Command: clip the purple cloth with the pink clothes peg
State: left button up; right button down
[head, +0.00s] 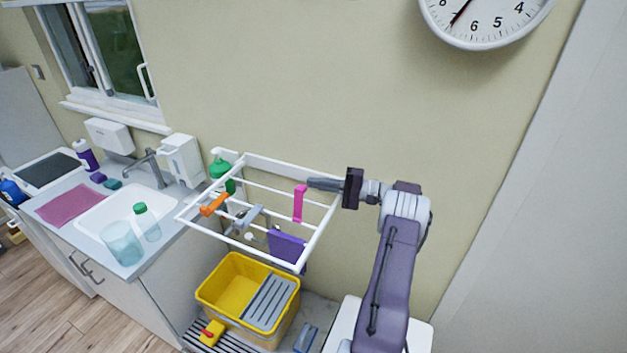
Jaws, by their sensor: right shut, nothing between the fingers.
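The pink clothes peg (298,204) is upright on a bar at the right side of the white drying rack (322,232). The purple cloth (286,247) hangs over the rack's front bar, below and left of my right gripper. My right gripper (311,184) points left, with its fingertips close beside the top of the pink peg. It is shut and holds nothing. I cannot tell whether its tips touch the peg. My left gripper is out of view.
An orange peg (214,204) and a grey item (247,217) are on the rack. Below stands a yellow mop bucket (228,291). At left, the sink counter holds a pink cloth (70,205), a glass (121,243) and bottles. The wall behind is close to the rack.

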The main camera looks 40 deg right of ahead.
aim_at(300, 203)
jog(key=shift+s+a+r+p, duration=0.1)
jog(key=shift+s+a+p, duration=0.2)
jog(key=shift+a, duration=0.25)
jog(key=shift+s+a+r+p, duration=0.1)
jog(key=shift+s+a+p, duration=0.15)
jog(key=shift+a, duration=0.25)
jog(key=shift+s+f, duration=0.1)
